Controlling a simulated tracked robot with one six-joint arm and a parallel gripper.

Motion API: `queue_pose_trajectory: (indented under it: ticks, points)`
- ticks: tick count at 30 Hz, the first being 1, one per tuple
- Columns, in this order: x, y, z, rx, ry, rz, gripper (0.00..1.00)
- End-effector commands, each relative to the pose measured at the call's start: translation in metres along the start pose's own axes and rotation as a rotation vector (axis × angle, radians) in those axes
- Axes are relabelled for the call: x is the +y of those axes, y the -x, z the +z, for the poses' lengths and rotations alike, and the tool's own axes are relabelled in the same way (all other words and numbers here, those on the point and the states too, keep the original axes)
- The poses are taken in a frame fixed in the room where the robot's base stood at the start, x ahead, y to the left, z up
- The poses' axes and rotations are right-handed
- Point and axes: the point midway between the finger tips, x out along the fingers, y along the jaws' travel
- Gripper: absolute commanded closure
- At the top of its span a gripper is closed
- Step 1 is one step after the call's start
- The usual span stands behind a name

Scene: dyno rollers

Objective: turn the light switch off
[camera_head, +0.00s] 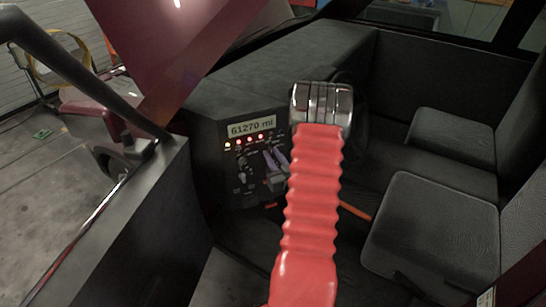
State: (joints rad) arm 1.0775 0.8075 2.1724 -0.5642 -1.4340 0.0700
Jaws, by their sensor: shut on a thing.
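The dark control panel (240,165) stands left of the middle, with a lit display reading "61270 mi" and a row of small lit lamps below it. Small knobs and switches sit under the lamps at its left. My gripper (273,163), with pale purple-grey fingers, is at the right part of the panel, partly hidden behind my red ribbed arm. It is shut on a small control there. The light switch cannot be told apart clearly; the control between the fingers is mostly covered.
Dark seats (432,225) fill the right side. A dark door frame (120,235) and a black bar lie at the left, with a maroon panel (185,45) above. The dashboard top (285,65) is bare. A thin orange-red bar (355,211) shows right of my arm.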

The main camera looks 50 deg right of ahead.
Motion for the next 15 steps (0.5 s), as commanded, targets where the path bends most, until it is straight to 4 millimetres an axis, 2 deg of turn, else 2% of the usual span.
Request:
queue_pose_trajectory:
  ticks: [4,5,7,15]
  points:
    - [0.0007,0.0007,0.001,-0.002,-0.001,0.002,1.0]
    - [0.0006,0.0007,0.001,-0.002,-0.001,0.002,0.78]
    - [0.0005,0.0007,0.0009,-0.002,-0.001,0.002,0.73]
    - [0.0,0.0007,0.0004,-0.001,-0.001,0.0,0.72]
